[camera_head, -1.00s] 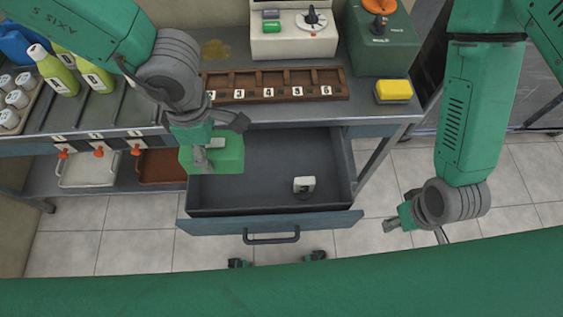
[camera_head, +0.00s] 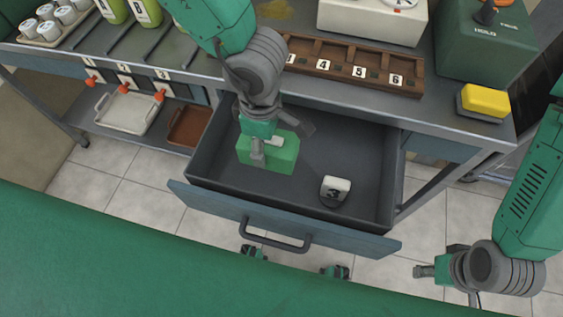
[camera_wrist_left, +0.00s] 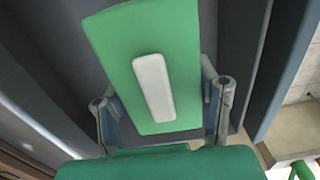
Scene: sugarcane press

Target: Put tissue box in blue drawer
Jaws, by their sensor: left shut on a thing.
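The tissue box is a green box (camera_head: 283,158) with a white strip on top. It shows large in the left wrist view (camera_wrist_left: 185,35). My left gripper (camera_head: 278,141) is shut on it, with one finger on each side (camera_wrist_left: 165,100). The blue drawer (camera_head: 210,200) is pulled open and has a grey inside. The box is over the left part of the drawer's opening; whether it touches the floor of the drawer cannot be told. My right gripper (camera_head: 436,264) is at the lower right, outside the drawer and away from the box; its opening is unclear.
A wooden numbered rack (camera_head: 375,75) and a yellow block (camera_head: 485,100) are on the counter above. A white tray (camera_head: 125,112) is on the left shelf.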

